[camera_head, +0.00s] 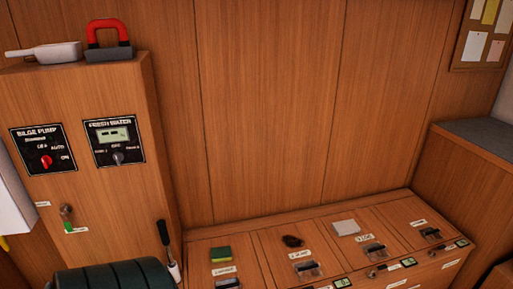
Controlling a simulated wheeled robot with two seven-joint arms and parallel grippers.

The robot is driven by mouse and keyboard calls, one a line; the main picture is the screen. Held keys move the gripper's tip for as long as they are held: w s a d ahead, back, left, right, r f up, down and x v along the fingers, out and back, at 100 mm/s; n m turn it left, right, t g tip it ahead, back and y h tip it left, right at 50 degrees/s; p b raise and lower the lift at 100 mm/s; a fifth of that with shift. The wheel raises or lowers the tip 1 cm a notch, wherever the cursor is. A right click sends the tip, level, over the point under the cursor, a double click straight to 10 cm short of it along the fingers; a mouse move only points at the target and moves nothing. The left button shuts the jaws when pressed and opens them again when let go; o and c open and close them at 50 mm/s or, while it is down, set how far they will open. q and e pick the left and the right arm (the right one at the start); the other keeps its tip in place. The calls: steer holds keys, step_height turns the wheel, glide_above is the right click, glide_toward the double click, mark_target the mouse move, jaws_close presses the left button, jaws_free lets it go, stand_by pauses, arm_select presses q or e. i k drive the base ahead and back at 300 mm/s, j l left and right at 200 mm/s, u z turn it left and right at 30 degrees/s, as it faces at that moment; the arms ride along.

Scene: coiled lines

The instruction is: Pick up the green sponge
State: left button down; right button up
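The green sponge (220,254) lies flat on the left part of the low wooden locker top (288,225). It is a small block with a green upper face and a darker edge. It sits just behind a labelled metal latch, and nothing touches it from above. Neither of my grippers shows in the head view.
A dark brown lump (292,241) and a pale grey pad (346,228) lie further right on the locker top. A tall wooden cabinet (120,190) with pump panels stands at left. A dark green rolled object (120,276) and a black-handled tool (166,245) are left of the sponge.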

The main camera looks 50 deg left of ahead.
mark_target(223, 253)
steer(key=u, duration=2)
